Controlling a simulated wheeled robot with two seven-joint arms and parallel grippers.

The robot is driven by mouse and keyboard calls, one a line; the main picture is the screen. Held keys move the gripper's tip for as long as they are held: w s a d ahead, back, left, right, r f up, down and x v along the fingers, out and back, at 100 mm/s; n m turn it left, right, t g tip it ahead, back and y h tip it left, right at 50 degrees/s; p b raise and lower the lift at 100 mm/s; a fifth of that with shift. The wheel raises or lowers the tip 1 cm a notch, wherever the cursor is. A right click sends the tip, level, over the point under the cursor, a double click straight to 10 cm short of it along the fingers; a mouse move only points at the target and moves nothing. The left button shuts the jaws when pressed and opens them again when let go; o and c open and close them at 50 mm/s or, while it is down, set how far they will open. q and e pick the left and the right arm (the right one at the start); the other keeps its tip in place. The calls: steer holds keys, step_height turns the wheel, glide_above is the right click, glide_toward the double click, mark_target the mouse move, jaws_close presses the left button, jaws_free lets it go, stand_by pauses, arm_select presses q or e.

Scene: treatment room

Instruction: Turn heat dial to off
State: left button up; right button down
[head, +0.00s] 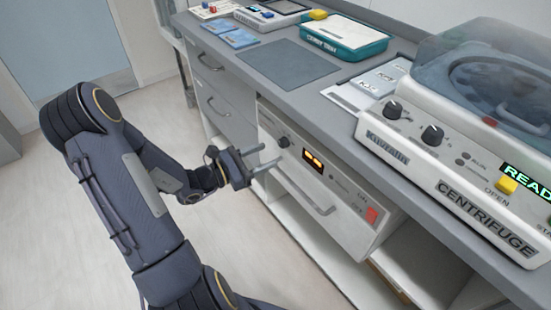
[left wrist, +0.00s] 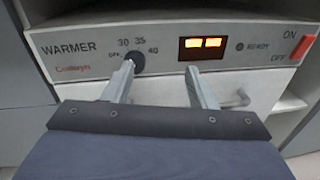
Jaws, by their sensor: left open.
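The warmer (head: 330,185) is a white drawer-like unit under the counter, with its front panel (left wrist: 85,62) in the left wrist view. Its heat dial (left wrist: 138,62) is a small dark knob with marks OFF, 30, 35 and 40 around its top; it also shows in the head view (head: 284,142). My left gripper (head: 269,157) is open in front of the panel. In the left wrist view, its left finger overlaps the dial's left edge and its right finger is under the lit display, so the gripper (left wrist: 160,69) is right of the dial. The dial's pointer setting and any contact are unclear.
The lit orange display (left wrist: 203,43) and red ON/OFF switch (left wrist: 303,46) are right of the dial. A bar handle (head: 308,190) sticks out below. The centrifuge (head: 440,175) with its own two knobs stands on the counter (head: 300,95). Open floor lies left.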

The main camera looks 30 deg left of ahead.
mark_target(280, 145)
arm_select(q)
steer(key=w+f+n, duration=0.1)
steer(key=w, duration=0.1)
steer(key=w+y, duration=0.1)
steer(key=w, duration=0.2)
steer(key=w+f+n+t+y+b, duration=0.1)
steer(key=w, duration=0.1)
steer(key=shift+w+f+n, duration=0.3)
steer(key=shift+f, duration=0.05)
steer(key=c, duration=1)
